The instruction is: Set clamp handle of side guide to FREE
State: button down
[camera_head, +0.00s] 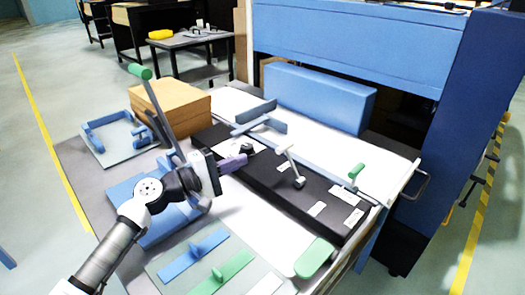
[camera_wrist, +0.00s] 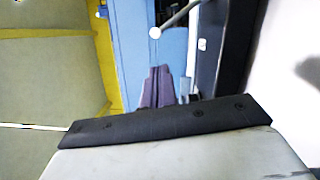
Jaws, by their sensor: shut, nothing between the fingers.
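My gripper (camera_head: 240,161), with purple fingers, is shut and empty over the left end of the dark bar across the table. Its fingers also show in the wrist view (camera_wrist: 159,72). A pale lever (camera_head: 291,163) stands on the dark bar to the right of the fingers, apart from them; it looks like a clamp handle. A white-ended rod (camera_wrist: 172,23) lies beyond the fingertips in the wrist view; I cannot tell if it is the same lever. A blue cross-shaped guide piece (camera_head: 259,122) sits behind the gripper. The label lettering is unreadable.
A green-knobbed lever (camera_head: 356,172) is at the bar's right end. A tall green-ended lever (camera_head: 155,100) rises behind my arm. A cardboard stack (camera_head: 172,106) stands at the left, and a long blue block (camera_head: 318,97) at the back. Flat blue and green pieces lie in front.

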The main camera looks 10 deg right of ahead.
aim_at(293, 166)
jog(key=p+x, duration=0.3)
jog(key=x, duration=0.7)
jog(key=shift+a, duration=0.1)
jog(key=shift+s+m+b, duration=0.2)
jog(key=shift+m+b, duration=0.1)
jog(key=shift+b, duration=0.3)
